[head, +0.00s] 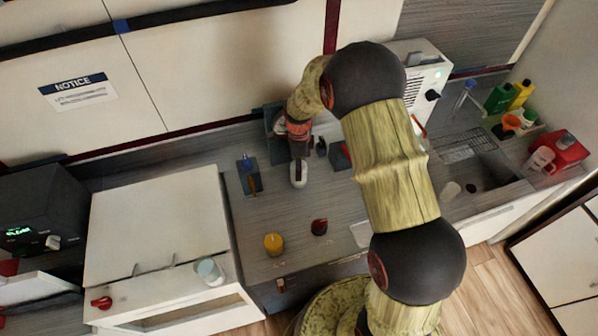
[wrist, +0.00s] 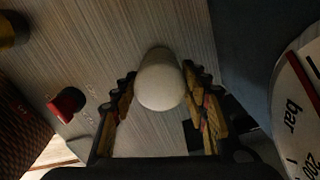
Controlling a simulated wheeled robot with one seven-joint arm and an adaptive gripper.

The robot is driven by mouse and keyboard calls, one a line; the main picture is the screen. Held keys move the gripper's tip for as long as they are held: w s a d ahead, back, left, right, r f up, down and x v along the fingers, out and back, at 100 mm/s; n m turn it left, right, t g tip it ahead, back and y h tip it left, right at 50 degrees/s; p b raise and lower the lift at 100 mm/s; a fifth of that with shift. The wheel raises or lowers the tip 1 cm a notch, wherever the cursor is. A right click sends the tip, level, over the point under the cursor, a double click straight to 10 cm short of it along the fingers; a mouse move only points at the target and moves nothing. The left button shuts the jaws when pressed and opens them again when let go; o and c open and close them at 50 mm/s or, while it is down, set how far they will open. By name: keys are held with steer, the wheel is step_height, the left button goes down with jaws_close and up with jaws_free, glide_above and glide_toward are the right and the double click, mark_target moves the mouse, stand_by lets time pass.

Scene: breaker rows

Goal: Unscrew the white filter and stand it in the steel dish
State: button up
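The white filter (wrist: 160,82) is a smooth, rounded white cylinder in the middle of the wrist view. My gripper (wrist: 160,85) has one finger on each side of it, and the fingertips appear to press on its sides. In the head view the filter (head: 298,174) shows just below my gripper (head: 298,150), in front of a blue-grey stand at the back of the counter. I cannot tell whether it is still attached at its hidden end. I cannot make out the steel dish for certain; a pale flat object (head: 361,234) at the counter front is partly hidden by my arm.
A yellow jar (head: 273,244) and a red-topped dark jar (head: 319,227) stand on the front counter. A blue block (head: 248,174) is left of my gripper. A gauge marked "bar" (wrist: 298,115) is close at right. A sink and bottles lie far right.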

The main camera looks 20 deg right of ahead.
steer(key=c, duration=0.5)
steer(key=n, duration=0.7)
steer(key=shift+n, duration=0.3)
steer(key=n, duration=0.4)
steer(key=shift+n, duration=0.4)
steer(key=n, duration=0.4)
steer(key=shift+n, duration=0.4)
steer(key=o, duration=0.9)
steer(key=shift+o, duration=0.3)
